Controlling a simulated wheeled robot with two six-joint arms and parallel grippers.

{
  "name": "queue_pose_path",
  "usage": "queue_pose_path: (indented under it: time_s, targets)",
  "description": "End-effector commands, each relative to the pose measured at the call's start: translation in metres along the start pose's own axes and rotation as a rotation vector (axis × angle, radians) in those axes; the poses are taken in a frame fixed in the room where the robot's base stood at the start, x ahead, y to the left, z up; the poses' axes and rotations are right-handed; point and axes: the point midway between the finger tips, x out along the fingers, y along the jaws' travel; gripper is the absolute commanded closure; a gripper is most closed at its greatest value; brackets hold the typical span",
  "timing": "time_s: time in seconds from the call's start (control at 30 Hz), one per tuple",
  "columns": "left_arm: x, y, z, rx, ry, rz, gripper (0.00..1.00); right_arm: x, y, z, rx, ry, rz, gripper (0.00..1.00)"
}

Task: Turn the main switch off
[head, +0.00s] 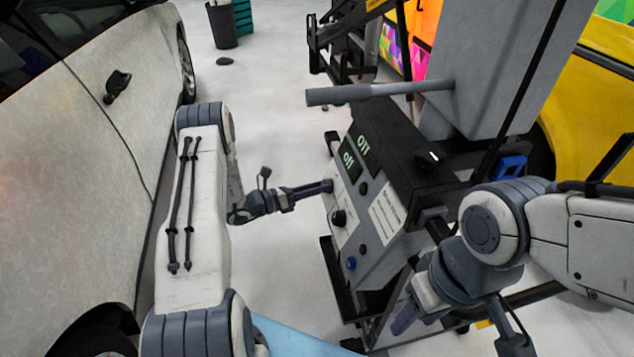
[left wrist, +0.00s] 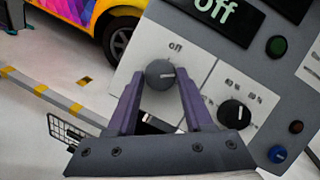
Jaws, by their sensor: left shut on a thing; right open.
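The main switch is a round grey knob (left wrist: 160,74) on the grey control panel (head: 352,215), below a small "off" label. In the left wrist view its light pointer mark points right, not up at the label. My left gripper (head: 329,186) is at the panel's left edge in the head view; in the left wrist view its purple fingers (left wrist: 161,92) are closed on the knob from both sides. In the head view the gripper hides the knob. A display (left wrist: 228,14) above it reads "off". My right gripper (head: 403,319) is open and empty, low in front of the machine.
A second, black knob (left wrist: 235,113) sits to the right, with green (left wrist: 276,46), brown (left wrist: 296,127) and blue (left wrist: 278,154) buttons near it. A light car (head: 70,170) stands at left and a yellow vehicle (head: 590,95) at right. A grey bar (head: 380,92) juts out above the panel.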

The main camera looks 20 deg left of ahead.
Motion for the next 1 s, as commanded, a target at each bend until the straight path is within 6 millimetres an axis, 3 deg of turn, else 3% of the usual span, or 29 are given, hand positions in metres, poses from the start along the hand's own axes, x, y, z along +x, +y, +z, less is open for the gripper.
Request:
queue_pose_path:
  time_s: [0.5,1.0]
  targets:
    - [0.001,-0.005,0.006,-0.452,-0.012,0.185,1.0,-0.04,-0.003,-0.002,0.0,0.0,0.0,0.5]
    - [0.002,-0.006,0.007,-0.812,-0.022,0.33,1.0,-0.066,-0.005,-0.004,0.0,0.0,0.0,0.5]
